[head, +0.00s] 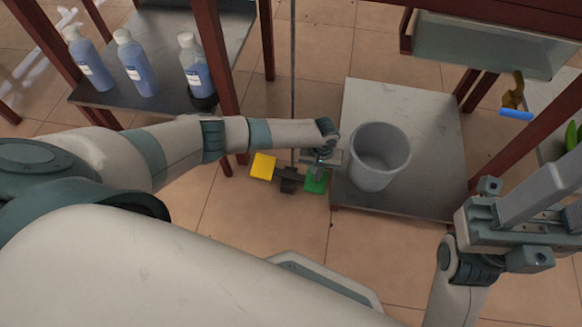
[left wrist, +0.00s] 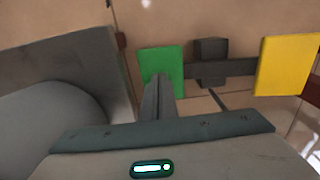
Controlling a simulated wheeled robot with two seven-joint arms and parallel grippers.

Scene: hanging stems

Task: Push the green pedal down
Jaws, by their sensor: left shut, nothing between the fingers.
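The green pedal (head: 315,186) is a small square plate low near the floor, beside a dark block. In the left wrist view, the green pedal (left wrist: 165,62) is just beyond my fingertips. My left gripper (head: 319,170) is shut and empty, over the far edge of the green pedal in the head view. In the left wrist view, the fingers of my left gripper (left wrist: 158,82) overlap the pedal's lower part. I cannot tell whether they touch it.
A yellow pedal (head: 263,166) sits left of the dark block (head: 289,180). A grey bin (head: 379,156) stands on a metal plate (head: 420,112) right of the green pedal. Several blue bottles (head: 135,65) stand on a shelf (head: 170,92). Tiled floor in front is clear.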

